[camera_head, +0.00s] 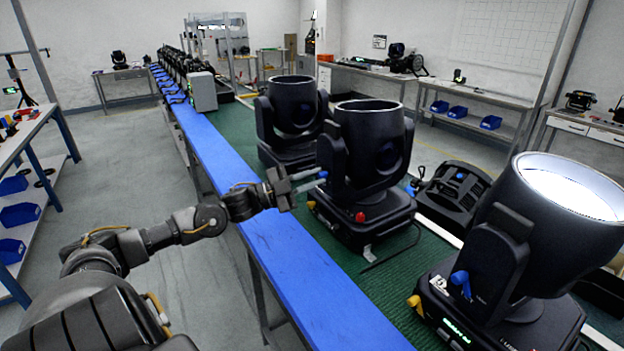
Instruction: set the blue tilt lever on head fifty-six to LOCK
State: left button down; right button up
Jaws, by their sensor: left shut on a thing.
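A black moving head (370,150) stands on the green belt in the middle, its lamp barrel pointing up. My left gripper (316,181) reaches from the left to the side of its yoke. Its fingers are shut on a small blue tilt lever (323,174) there, which is mostly hidden by them. The lever's setting and the head's number cannot be read. A red knob (360,217) shows on that head's base. A nearer head (510,240) at the right has a lit lens, a blue lever (461,283) and a green display (455,330). My right gripper is not in view.
Another black head (290,115) stands just behind the middle one. A blue rail (290,255) runs along the belt's left side, below my left arm. A black unit (455,190) lies right of the middle head. The floor left of the rail is clear.

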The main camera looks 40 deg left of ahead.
pick_arm(q)
jog(key=c, duration=1.4)
grip_release()
jog(key=b+v, duration=0.1)
jog(key=v, duration=1)
jog(key=shift+d+b, duration=0.1)
jog(key=shift+b, duration=0.2)
